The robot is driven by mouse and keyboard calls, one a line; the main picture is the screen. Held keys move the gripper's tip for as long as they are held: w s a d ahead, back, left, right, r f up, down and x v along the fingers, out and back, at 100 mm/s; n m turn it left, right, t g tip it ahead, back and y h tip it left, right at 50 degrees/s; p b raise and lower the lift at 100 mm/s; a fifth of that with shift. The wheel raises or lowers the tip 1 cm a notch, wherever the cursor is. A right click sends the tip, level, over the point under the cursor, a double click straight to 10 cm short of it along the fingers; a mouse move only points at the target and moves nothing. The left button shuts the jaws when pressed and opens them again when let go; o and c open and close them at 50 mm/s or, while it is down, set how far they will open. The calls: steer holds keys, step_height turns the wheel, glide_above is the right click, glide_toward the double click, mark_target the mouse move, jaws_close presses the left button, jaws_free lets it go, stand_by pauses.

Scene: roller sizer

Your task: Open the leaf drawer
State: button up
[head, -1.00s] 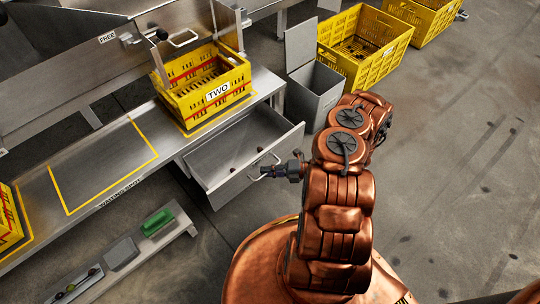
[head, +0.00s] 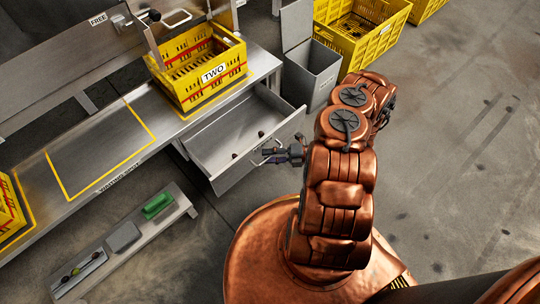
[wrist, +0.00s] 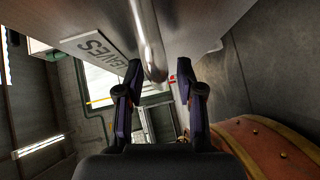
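The leaf drawer (head: 245,172) stands pulled out from under the steel bench, with a few small dark things inside. In the wrist view its front (wrist: 195,25) carries a label (wrist: 97,52) that seems to read "LEAVES". The drawer's bar handle (wrist: 146,35) runs down between my fingertips. My gripper (head: 268,156) is at the drawer front in the head view; it also shows in the wrist view (wrist: 158,70). Its two fingers are apart, one on each side of the handle, with visible gaps. The handle is mostly hidden by my gripper in the head view.
A yellow crate marked TWO (head: 190,95) stands on the bench (head: 100,150) above the drawer. A grey bin (head: 312,78) and another yellow crate (head: 370,45) stand right of the drawer. A low shelf (head: 95,265) holds a green object (head: 158,204). The floor at right is clear.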

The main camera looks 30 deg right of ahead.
steer(key=shift+d, duration=0.1)
steer(key=v, duration=1.2)
stand_by(0.4)
